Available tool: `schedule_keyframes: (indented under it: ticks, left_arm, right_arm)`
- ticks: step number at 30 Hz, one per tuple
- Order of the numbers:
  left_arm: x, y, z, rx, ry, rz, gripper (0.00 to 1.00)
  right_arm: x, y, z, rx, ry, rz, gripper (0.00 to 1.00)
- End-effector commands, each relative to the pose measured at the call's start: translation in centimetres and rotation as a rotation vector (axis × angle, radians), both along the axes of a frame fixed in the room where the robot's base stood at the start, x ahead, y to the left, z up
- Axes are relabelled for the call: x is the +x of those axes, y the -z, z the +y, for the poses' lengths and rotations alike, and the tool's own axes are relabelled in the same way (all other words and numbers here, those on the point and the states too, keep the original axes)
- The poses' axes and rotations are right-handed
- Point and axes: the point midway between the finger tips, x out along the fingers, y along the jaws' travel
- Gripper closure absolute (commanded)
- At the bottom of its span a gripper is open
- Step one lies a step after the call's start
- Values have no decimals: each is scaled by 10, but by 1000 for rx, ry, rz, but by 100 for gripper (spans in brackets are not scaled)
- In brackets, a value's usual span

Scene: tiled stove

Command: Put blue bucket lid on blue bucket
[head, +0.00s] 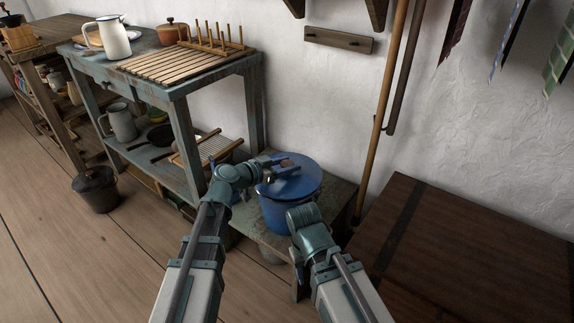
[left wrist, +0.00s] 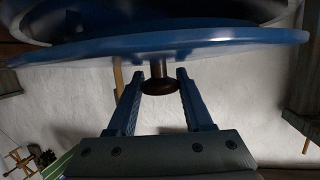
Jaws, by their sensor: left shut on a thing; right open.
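The blue bucket (head: 280,214) stands on a low stool-like table beside the wall. The round blue bucket lid (head: 305,185) is over its top. In the left wrist view, the fingers of my left gripper (left wrist: 159,82) are on either side of the dark brown knob (left wrist: 157,92), holding the blue lid (left wrist: 160,47). The bucket's rim and dark inside show past the lid's edge; I cannot tell whether lid and rim touch. My right gripper (head: 298,264) is low in front of the bucket, mostly hidden by its own wrist, and empty.
A weathered blue shelf table (head: 185,80) with a wooden rack and a white jug (head: 113,40) stands to the left. A dark wooden chest (head: 470,250) fills the right. A wooden pole (head: 385,95) leans on the wall.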

Motion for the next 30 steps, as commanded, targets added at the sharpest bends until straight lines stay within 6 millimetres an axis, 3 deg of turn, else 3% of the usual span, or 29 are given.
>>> schedule_keyframes:
  ticks: [3,13,14,19,30]
  left_arm:
    - [0,10,0,-1,0,-1,100]
    - [0,10,0,-1,0,-1,100]
    - [0,10,0,-1,0,-1,47]
    - [0,10,0,0,0,0,17]
    - [-3,9,3,0,-1,0,14]
  right_arm:
    - [0,10,0,0,2,0,50]
    - [0,10,0,0,3,0,50]
    - [0,10,0,0,3,0,50]
    - [0,10,0,0,3,0,50]
    - [0,9,0,0,3,0,50]
